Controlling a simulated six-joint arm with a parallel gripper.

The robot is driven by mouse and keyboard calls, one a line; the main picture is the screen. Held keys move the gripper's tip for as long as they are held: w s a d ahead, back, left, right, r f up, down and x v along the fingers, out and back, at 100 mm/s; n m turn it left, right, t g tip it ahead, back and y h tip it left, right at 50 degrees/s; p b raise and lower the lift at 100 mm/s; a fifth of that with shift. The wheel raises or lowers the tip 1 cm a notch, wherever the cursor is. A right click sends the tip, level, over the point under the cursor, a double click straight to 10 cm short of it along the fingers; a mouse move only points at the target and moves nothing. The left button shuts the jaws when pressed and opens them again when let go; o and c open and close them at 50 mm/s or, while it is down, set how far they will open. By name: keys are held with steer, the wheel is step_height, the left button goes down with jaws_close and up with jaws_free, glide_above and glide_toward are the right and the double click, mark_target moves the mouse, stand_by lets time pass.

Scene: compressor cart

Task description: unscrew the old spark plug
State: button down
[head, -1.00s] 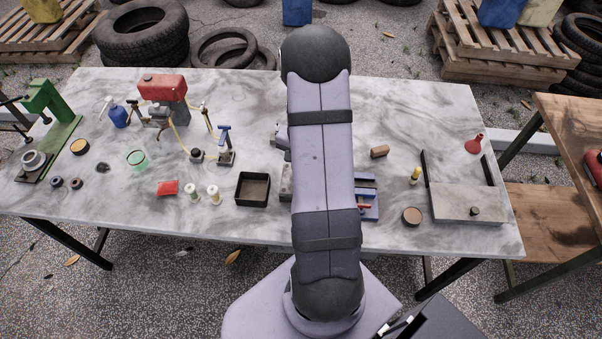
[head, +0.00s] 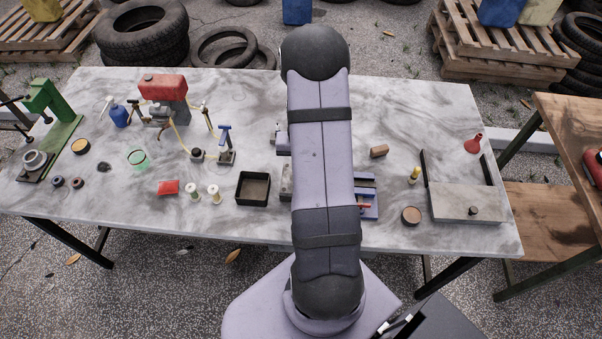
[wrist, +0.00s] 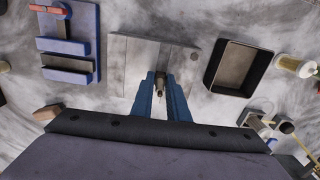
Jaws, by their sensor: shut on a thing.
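In the wrist view my gripper (wrist: 160,82) has its two blue fingers closed around a small dark and metallic piece, which looks like the old spark plug (wrist: 159,92). The plug stands between the fingertips at the edge of a grey metal block (wrist: 127,60). I cannot tell whether its lower end is still in a hole. A small dark hole or mark shows on the block to the right of the fingers. In the head view my arm hides the plug, the fingers and most of the block.
A black open tray (head: 253,188) lies left of the arm and also shows in the wrist view (wrist: 232,88). A blue fixture with a red part (head: 370,206) lies right of the arm. Two spools (head: 193,192) and a red packet (head: 168,187) are farther left.

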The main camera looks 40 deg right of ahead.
steer(key=n, duration=0.4)
steer(key=shift+p, duration=0.3)
steer(key=shift+n, duration=0.3)
steer(key=n, duration=0.4)
steer(key=shift+n+p, duration=0.3)
steer(key=c, duration=1.9)
jaws_free()
